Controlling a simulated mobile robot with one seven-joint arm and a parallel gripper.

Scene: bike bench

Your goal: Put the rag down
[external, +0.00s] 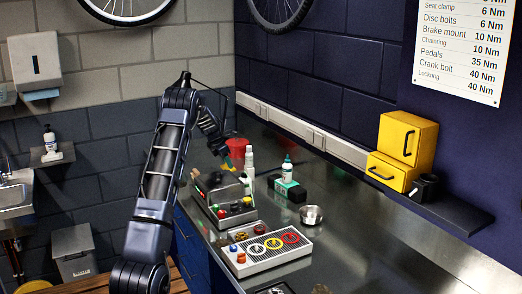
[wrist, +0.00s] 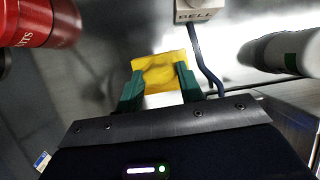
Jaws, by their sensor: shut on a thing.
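The yellow rag (wrist: 160,72) is pinched between the two green fingers of my gripper (wrist: 158,88) in the wrist view. It spreads out a little past the fingertips, over the grey metal bench (wrist: 115,45). In the external view my gripper (external: 224,158) is at the far end of the bench, behind the tool caddy, and only a small yellow bit of the rag (external: 228,167) shows. I cannot tell whether the rag touches the bench top.
A red container (wrist: 40,22) is left of my gripper and a white bottle (wrist: 285,52) is right. A box marked BELL (wrist: 195,11) with a dark cable lies ahead. The caddy (external: 222,212), ring tray (external: 268,258) and metal cup (external: 311,215) stand nearer.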

